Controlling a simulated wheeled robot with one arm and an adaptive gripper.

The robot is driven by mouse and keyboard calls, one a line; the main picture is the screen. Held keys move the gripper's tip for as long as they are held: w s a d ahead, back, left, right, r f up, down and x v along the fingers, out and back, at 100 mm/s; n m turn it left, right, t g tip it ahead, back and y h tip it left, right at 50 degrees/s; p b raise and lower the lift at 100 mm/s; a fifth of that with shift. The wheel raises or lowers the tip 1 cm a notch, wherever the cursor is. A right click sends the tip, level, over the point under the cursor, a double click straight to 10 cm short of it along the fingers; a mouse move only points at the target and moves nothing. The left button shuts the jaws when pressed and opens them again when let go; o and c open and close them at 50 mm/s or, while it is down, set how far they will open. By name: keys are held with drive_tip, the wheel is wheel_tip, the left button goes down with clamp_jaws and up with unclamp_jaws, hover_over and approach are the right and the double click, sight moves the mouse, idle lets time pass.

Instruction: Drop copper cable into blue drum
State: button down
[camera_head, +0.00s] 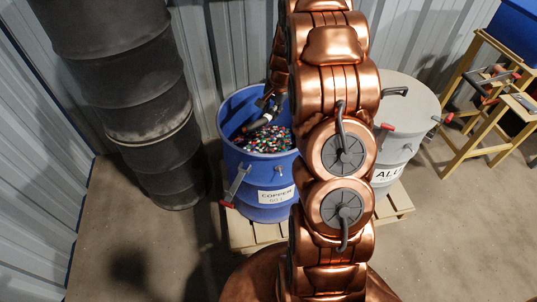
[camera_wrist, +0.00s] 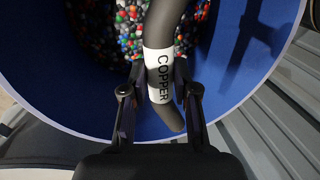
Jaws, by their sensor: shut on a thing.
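The blue drum (camera_head: 232,150) stands left of my arm in the head view and bears a white label reading COPPER. Its blue inner wall (camera_wrist: 240,75) surrounds the view from the wrist. The copper cable (camera_wrist: 164,25) is a thick dark grey piece with a white band reading COPPER. My gripper (camera_wrist: 159,85) is shut on the cable at that band. In the head view the cable (camera_head: 256,125) shows over the drum's opening, above the contents, and my gripper (camera_head: 268,108) is partly hidden by my arm.
Several multicoloured pellets (camera_wrist: 110,40) lie inside the drum. A grey drum (camera_head: 412,95) labelled ALU stands to the right, partly behind my arm. Both stand on a wooden pallet (camera_head: 240,236). Black stacked barrels (camera_head: 130,90) stand at left, a wooden stand (camera_head: 480,140) at right.

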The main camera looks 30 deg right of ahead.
drive_tip(key=shift+d+f, duration=0.2)
drive_tip(key=shift+f, duration=0.1)
drive_tip(key=s+x, duration=0.1)
drive_tip(key=x, duration=0.8)
drive_tip(key=shift+s+d+f, duration=0.35)
drive_tip(key=shift+s+d, duration=0.05)
drive_tip(key=shift+f, duration=0.65)
drive_tip(key=c, duration=0.9)
unclamp_jaws()
drive_tip(key=shift+r, duration=0.1)
